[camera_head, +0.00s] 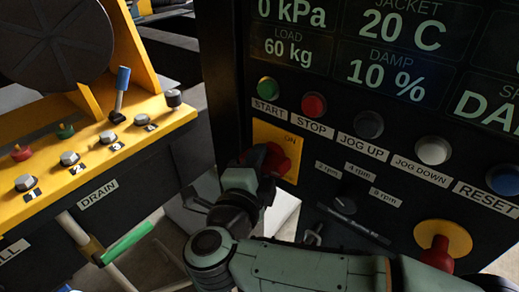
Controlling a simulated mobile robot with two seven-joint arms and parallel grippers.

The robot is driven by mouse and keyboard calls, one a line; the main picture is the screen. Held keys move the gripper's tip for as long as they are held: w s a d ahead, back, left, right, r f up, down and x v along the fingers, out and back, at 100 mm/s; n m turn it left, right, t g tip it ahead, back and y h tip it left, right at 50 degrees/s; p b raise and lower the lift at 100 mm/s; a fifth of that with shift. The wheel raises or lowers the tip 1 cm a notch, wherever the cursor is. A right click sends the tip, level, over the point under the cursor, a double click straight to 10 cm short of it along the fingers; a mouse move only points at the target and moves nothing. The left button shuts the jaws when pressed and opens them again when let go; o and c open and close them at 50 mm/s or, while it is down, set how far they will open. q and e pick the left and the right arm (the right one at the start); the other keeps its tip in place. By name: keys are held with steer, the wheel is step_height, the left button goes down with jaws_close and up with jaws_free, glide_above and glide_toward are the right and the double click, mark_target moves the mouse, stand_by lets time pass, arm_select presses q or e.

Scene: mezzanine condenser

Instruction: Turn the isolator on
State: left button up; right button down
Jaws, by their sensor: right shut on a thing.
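The isolator is a red rotary handle (279,160) on a square yellow plate (266,132) on the front of the dark control panel. The word ON is printed at the plate's upper right. My right gripper (262,158) is at the handle and shut on it, reaching in from the lower right. The gripper and wrist hide the lower left of the plate and part of the handle, so its exact angle is hard to tell. My left gripper is not in view.
Above the isolator are a green START button (268,88) and a red STOP button (313,105). A speed selector (345,203) is to the right. A red knob on a yellow disc (441,240) is partly behind my arm. A yellow valve bench (92,150) stands at left.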

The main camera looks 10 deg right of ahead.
steer(key=n+g+p, duration=0.2)
steer(key=n+p, duration=0.1)
steer(key=p, duration=0.1)
steer(key=shift+n, duration=0.4)
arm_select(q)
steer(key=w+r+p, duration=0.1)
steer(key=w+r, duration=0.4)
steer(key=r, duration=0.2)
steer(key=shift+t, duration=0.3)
arm_select(e)
steer(key=shift+f+n+g, duration=0.1)
steer(key=shift+n+g, duration=0.2)
steer(key=shift+n, duration=0.2)
steer(key=shift+s+d, duration=0.1)
steer(key=c, duration=0.9)
jaws_free()
steer(key=shift+c, duration=0.2)
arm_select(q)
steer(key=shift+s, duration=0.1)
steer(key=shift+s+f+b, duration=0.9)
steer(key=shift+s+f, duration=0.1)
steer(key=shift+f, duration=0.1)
arm_select(e)
steer(key=v, duration=1.3)
steer(key=shift+s+a, duration=0.15)
steer(key=shift+a, duration=0.15)
